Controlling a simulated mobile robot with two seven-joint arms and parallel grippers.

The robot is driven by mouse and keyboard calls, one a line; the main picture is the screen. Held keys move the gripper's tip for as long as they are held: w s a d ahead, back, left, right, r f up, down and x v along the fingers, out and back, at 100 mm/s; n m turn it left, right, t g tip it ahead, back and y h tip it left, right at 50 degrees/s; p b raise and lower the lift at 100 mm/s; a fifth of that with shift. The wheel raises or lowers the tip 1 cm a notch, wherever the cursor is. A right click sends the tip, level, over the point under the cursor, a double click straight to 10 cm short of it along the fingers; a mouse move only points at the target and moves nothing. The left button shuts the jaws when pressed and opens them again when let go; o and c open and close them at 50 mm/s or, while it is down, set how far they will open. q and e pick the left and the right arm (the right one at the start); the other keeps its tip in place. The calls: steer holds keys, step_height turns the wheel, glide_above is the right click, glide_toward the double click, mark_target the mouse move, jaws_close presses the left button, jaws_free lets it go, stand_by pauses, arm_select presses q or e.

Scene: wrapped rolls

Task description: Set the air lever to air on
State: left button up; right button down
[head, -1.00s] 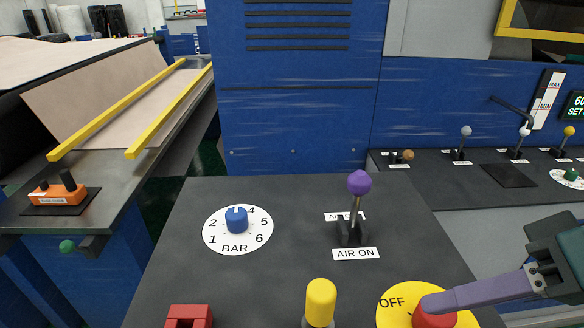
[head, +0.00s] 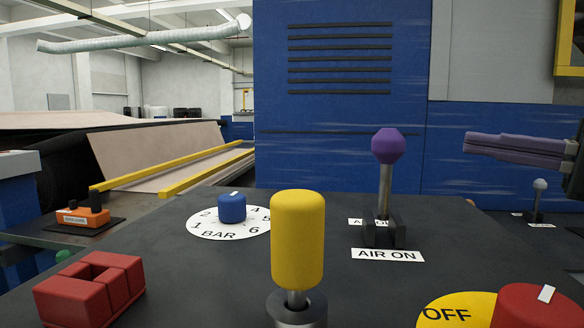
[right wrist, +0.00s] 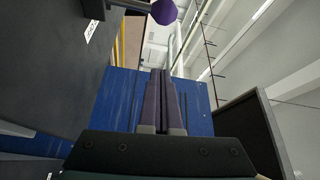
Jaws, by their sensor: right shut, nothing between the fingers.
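The air lever has a purple knob (head: 388,146) on a metal rod that stands nearly upright from a black base on the dark console. The "AIR ON" label (head: 387,255) lies on the near side of the base. Another label behind the base is mostly hidden. My right gripper (head: 468,143) is shut and empty, pointing left, to the right of the knob and apart from it. In the right wrist view its purple fingers (right wrist: 161,95) lie together, and the knob (right wrist: 163,12) shows at the top. My left gripper is not in view.
A yellow-capped post (head: 297,238) stands in front, left of the lever. A blue dial (head: 232,208) marked BAR, a red block (head: 90,288) and a red knob on a yellow disc (head: 452,312) are also on the console. A blue cabinet (head: 340,100) stands behind.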

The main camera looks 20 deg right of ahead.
mark_target(386, 178)
steer(key=shift+r, duration=0.1)
steer(key=f+p+x, duration=0.1)
steer(key=p+x, duration=0.2)
steer(key=x, duration=0.7)
steer(key=s+a+p, duration=0.2)
steer(key=s, duration=0.1)
steer(key=shift+a+r, duration=0.15)
steer(key=shift+a, duration=0.15)
